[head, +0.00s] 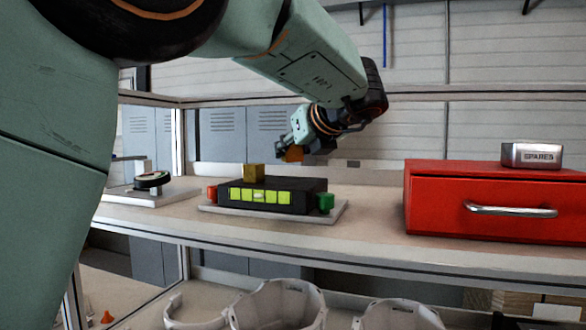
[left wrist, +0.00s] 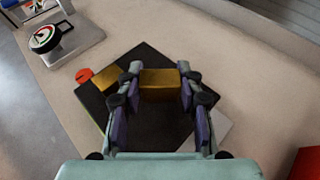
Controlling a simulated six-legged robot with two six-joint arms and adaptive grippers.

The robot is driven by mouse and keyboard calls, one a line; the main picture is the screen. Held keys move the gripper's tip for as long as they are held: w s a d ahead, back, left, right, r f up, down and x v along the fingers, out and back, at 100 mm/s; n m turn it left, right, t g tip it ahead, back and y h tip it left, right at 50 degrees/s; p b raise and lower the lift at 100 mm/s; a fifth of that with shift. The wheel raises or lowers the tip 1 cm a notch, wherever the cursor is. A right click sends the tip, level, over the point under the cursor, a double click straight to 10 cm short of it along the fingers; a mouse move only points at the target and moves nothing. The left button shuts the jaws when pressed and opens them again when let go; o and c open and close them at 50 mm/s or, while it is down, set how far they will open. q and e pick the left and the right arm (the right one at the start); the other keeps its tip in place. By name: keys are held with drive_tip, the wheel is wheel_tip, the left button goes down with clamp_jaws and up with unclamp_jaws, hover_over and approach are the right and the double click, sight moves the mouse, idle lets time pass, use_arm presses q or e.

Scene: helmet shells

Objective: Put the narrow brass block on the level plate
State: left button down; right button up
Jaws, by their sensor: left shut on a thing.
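My left gripper (head: 291,148) is shut on a brass block (head: 292,155), which shows dark orange in the head view. In the left wrist view the held brass block (left wrist: 160,84) sits between the two fingers (left wrist: 159,92), above the black level plate (left wrist: 148,58). The level plate (head: 305,185) has a row of lit yellow-green cells on its front. A second brass block (head: 254,172) rests on its top toward the left; it also shows in the left wrist view (left wrist: 103,78). I cannot tell for certain which block is the narrow one. My right gripper is not in view.
A red piece (head: 212,192) and a green piece (head: 326,203) flank the level plate on a grey base. A round dial gauge (head: 152,180) stands left. A red drawer cabinet (head: 480,200) with a SPARES tin (head: 532,155) stands right. White helmet shells (head: 280,305) lie below.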

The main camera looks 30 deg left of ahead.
sight(296, 182)
use_arm(q)
drive_tip(key=f, duration=0.3)
drive_tip(key=shift+w+d+f, duration=0.15)
drive_tip(key=shift+d, duration=0.05)
drive_tip(key=shift+s+d+f, duration=0.1)
drive_tip(key=shift+s+d, duration=0.1)
drive_tip(key=shift+a, duration=0.2)
drive_tip(key=shift+a+f, duration=0.1)
drive_tip(key=shift+f, duration=0.1)
drive_tip(key=c, duration=1.3)
unclamp_jaws()
drive_tip(key=shift+w+f, duration=0.1)
drive_tip(key=o, duration=0.4)
drive_tip(key=shift+d, duration=0.2)
drive_tip(key=shift+o, duration=0.2)
drive_tip(key=shift+a+r, duration=0.25)
